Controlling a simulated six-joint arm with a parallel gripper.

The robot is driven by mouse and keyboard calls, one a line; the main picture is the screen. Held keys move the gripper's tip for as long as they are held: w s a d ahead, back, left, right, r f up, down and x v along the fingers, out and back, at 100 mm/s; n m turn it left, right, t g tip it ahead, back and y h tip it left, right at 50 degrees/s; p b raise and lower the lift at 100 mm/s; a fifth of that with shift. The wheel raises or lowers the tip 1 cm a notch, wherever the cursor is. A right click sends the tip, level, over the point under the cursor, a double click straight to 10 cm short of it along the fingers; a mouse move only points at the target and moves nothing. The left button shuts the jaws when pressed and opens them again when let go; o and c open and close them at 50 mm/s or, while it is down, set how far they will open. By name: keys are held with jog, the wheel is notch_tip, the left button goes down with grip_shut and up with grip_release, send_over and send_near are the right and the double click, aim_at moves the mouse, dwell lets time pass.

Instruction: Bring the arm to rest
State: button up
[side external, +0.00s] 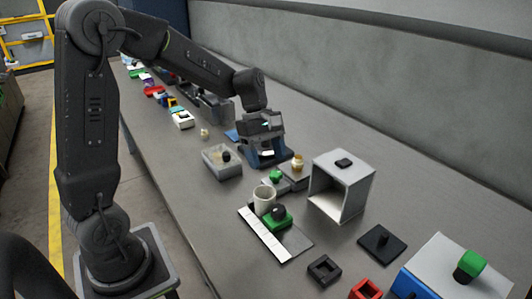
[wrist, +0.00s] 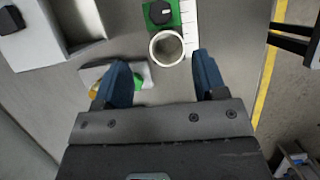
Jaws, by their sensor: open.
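My gripper (side external: 266,152) is over the middle of the long grey table, beyond the white cup in the side external view. The gripper is open and holds nothing. It points down at the table, and its height above the surface is hard to judge. The left finger in the wrist view partly covers a light plate with gold and green pieces.
A white cup (side external: 264,199) stands beside a green block with a black knob (side external: 278,216) and a white strip (side external: 264,235). An open-fronted grey box (side external: 342,184) stands right of my gripper. A grey tray (side external: 222,162) is to its left. Several small coloured items line the far table.

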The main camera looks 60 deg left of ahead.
jog(key=shift+a+r, duration=0.1)
jog(key=shift+r, duration=0.15)
jog(key=s+d+r+m+t+y, duration=0.2)
jog(key=s+d+r+m, duration=0.1)
jog(key=s+m, duration=0.5)
jog(key=s+d+r+m+t+y, duration=0.2)
jog(key=s+d+r+m+t, duration=0.1)
jog(key=s+m, duration=0.5)
jog(key=shift+s+r+m+t, duration=0.35)
jog(key=shift+r+m, duration=0.3)
jog(key=shift+m, duration=0.25)
